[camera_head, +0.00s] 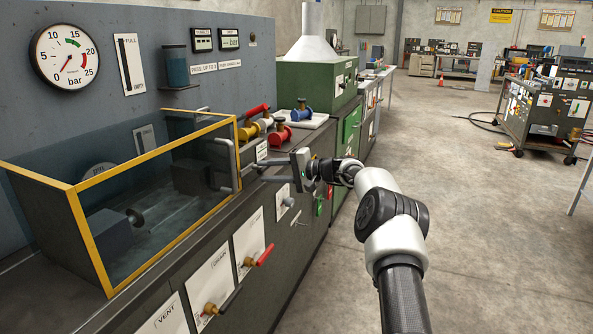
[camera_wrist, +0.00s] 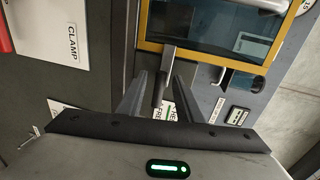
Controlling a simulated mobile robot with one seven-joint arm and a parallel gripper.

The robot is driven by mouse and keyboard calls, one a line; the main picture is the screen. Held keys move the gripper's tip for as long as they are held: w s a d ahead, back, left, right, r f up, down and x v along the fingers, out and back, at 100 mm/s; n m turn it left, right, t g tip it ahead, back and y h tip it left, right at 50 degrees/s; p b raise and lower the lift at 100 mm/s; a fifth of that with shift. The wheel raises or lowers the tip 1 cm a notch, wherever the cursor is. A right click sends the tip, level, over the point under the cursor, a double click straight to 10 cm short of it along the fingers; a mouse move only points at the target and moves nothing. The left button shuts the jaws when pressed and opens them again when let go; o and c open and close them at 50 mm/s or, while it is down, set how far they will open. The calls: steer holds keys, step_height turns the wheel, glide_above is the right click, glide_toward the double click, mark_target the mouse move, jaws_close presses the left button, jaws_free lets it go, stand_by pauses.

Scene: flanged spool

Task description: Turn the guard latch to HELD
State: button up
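The guard latch (camera_wrist: 161,88), a dark lever, shows in the wrist view just below the yellow frame of the guard (camera_wrist: 142,42). My gripper (camera_wrist: 163,82) has one finger on each side of the lever, with a visible gap on both sides. A partly hidden white label under the lever appears to read FREE. In the head view my gripper (camera_head: 258,169) reaches left to the bench front near the right end of the clear guard (camera_head: 155,150). The latch is too small to make out there.
A grey bar handle (camera_head: 231,165) stands out from the guard's end close to my fingers. Colored spools (camera_head: 280,136) sit on the bench beyond. VENT, DRAIN and CLAMP (camera_wrist: 72,45) panels line the bench front.

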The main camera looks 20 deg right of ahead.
steer(key=p+v, duration=0.2)
steer(key=v, duration=1.3)
